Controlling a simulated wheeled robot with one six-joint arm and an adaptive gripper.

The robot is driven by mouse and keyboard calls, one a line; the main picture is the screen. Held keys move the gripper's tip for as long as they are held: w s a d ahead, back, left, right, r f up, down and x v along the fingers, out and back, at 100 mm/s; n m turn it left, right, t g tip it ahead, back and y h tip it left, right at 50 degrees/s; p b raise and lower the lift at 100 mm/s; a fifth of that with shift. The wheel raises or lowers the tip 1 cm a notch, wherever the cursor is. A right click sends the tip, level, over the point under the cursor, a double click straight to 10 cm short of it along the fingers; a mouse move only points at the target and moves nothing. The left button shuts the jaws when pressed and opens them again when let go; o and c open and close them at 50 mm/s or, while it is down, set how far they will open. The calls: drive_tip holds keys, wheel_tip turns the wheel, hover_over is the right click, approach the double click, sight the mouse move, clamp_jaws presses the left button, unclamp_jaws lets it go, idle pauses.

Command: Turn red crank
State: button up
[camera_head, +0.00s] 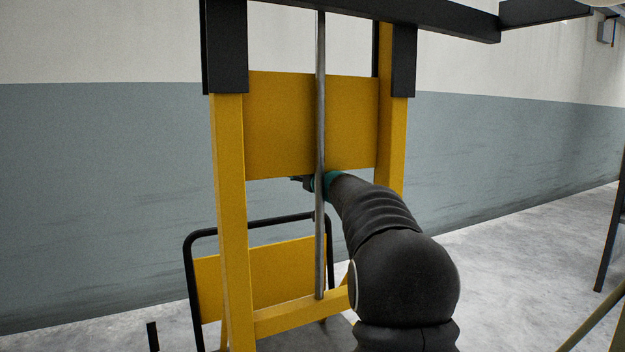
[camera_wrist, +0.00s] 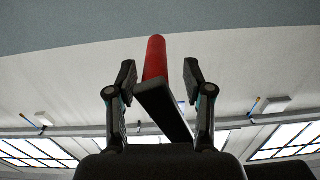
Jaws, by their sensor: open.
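The red crank handle (camera_wrist: 155,57) shows in the wrist view as an upright red cylinder at the upper middle, joined to a dark flat crank arm (camera_wrist: 165,107) that slants down to the right. My gripper (camera_wrist: 160,76) is open, with one finger on each side of the handle and a visible gap on both sides. Whether the handle lies fully between the fingers in depth is hard to tell. In the head view my gripper (camera_head: 303,182) is small and partly hidden by the rod and my arm, and no red shows there.
A yellow frame (camera_head: 231,220) with a yellow panel (camera_head: 280,125) stands ahead, a thin grey vertical rod (camera_head: 320,240) in front of it. A black tubular frame (camera_head: 189,290) stands at lower left. Open concrete floor (camera_head: 520,260) lies to the right.

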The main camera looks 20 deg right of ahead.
drive_tip(key=s, duration=0.9)
drive_tip(key=shift+s+d, duration=0.15)
drive_tip(key=shift+s, duration=0.05)
